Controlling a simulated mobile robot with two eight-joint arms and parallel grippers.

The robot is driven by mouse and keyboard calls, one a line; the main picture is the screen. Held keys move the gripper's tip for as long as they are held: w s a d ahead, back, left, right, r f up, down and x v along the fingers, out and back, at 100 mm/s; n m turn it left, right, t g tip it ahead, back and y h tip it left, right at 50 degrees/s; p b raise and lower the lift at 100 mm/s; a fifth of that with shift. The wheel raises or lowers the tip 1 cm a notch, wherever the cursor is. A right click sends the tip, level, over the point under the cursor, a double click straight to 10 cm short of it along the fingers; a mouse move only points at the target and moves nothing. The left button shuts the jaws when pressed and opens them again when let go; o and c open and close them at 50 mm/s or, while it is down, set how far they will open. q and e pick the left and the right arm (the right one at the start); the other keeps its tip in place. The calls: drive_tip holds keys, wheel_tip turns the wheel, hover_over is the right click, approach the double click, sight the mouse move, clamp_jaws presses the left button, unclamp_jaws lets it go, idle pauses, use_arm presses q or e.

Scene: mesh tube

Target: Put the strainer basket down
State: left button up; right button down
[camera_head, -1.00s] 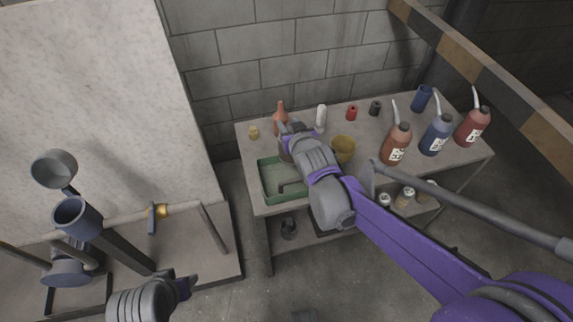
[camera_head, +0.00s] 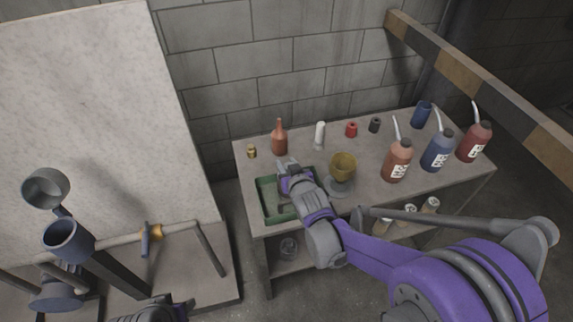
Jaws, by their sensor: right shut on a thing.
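My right gripper (camera_head: 287,163) is shut at the back right of the green tray (camera_head: 262,205), over its rim. The strainer basket in its jaws is hidden by the gripper and wrist, so I cannot tell its tilt or whether it touches anything. My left gripper (camera_head: 182,306) shows only as a dark, cut-off part at the bottom edge, and its jaws cannot be made out.
A brown bottle (camera_head: 279,138), a yellowish cup (camera_head: 342,165) and a white bottle (camera_head: 319,136) stand near the tray on the table (camera_head: 440,180). Several spouted bottles stand at the right. A pipe stand with an upright blue cup (camera_head: 66,240) is at the left.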

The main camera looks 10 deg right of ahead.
drive_tip(key=shift+f, duration=0.15)
drive_tip(key=c, duration=0.5)
unclamp_jaws()
drive_tip(key=shift+s+r, duration=0.15)
drive_tip(key=shift+r, duration=0.2)
drive_tip(key=p+v, duration=0.2)
drive_tip(key=v, duration=0.9)
drive_tip(key=shift+s+r, duration=0.15)
drive_tip(key=shift+s, duration=0.15)
drive_tip(key=s+d+f+g, duration=0.1)
drive_tip(key=s+g, duration=0.2)
drive_tip(key=s, duration=0.3)
drive_tip(key=s+d+f+g, duration=0.1)
drive_tip(key=s+f+g, duration=0.1)
drive_tip(key=s, duration=0.5)
drive_tip(key=s+d+f+g, duration=0.1)
drive_tip(key=s+f+g, duration=0.1)
drive_tip(key=s, duration=0.5)
drive_tip(key=shift+s+f+g, duration=0.15)
drive_tip(key=shift+g, duration=0.75)
